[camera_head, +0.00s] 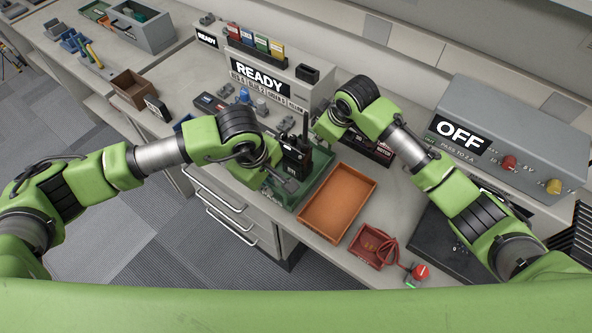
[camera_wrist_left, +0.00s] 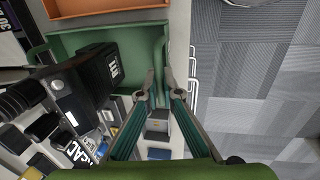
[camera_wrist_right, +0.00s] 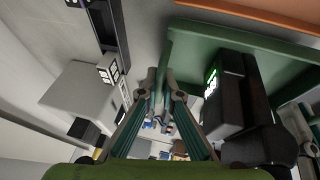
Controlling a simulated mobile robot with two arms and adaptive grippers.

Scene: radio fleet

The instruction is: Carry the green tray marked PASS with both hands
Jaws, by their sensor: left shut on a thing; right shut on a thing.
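The green tray (camera_head: 317,181) lies on the bench with a black handheld radio (camera_head: 297,158) in it; no PASS marking is readable. In the left wrist view, my left gripper (camera_wrist_left: 158,82) is shut on the upright handle at one end of the tray (camera_wrist_left: 133,42). The radio (camera_wrist_left: 98,66) is beside the fingers. In the right wrist view, my right gripper (camera_wrist_right: 159,82) is shut on the handle at the other end of the tray (camera_wrist_right: 240,40). The radio (camera_wrist_right: 228,85) shows there too. My right fingertips are hidden by the wrist in the head view.
An orange tray (camera_head: 338,203) sits right beside the green tray. A red bin (camera_head: 369,247) with a cable lies nearer. The grey OFF console (camera_head: 510,140) stands at right, the READY console (camera_head: 268,80) behind. The bench front edge is close to my left gripper.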

